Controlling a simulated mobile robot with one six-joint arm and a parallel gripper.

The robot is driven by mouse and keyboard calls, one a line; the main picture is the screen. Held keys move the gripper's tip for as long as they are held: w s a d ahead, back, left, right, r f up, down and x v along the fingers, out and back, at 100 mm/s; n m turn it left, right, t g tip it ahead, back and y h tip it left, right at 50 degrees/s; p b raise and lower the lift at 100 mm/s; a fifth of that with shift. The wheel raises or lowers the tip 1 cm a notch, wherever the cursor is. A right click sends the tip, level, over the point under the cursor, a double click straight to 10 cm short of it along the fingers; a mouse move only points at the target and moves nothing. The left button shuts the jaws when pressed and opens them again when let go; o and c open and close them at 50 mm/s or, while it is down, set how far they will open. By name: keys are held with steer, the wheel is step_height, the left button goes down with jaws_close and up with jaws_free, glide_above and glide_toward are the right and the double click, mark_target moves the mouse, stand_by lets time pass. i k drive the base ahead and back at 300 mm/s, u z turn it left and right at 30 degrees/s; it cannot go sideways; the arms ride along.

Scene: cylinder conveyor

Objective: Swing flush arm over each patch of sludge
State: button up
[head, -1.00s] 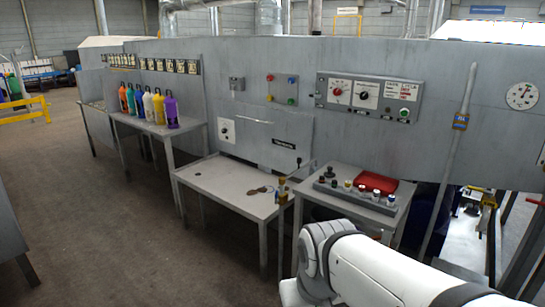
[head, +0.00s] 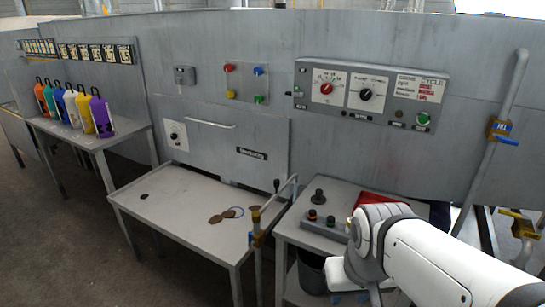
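A grey table (head: 180,212) stands below the wall panel. Brown patches (head: 222,215) lie on its right half, with a thin blue ring (head: 238,212) beside them. A small dark patch (head: 143,196) lies near its left end. The flush arm (head: 277,193) looks like a thin pipe rising from a brass-coloured fitting with a blue part (head: 257,228) at the table's right front corner; it slopes up to the right, away from the patches. My white arm fills the lower right, right of the flush arm. My gripper is not visible.
A second table (head: 292,233) on the right holds a block with knobs (head: 325,222) and a red tray (head: 382,199), partly hidden by my arm. A dark bucket (head: 312,272) sits below. Coloured bottles (head: 75,108) stand on a left shelf. The floor at front left is clear.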

mark_target(257, 215)
steer(key=u, duration=0.15)
steer(key=i, duration=0.9)
steer(key=u, duration=0.45)
steer(key=k, duration=0.6)
steer(key=z, duration=0.35)
steer(key=k, duration=0.15)
steer(key=u, duration=0.5)
steer(key=i, duration=0.7)
steer(key=z, duration=0.05)
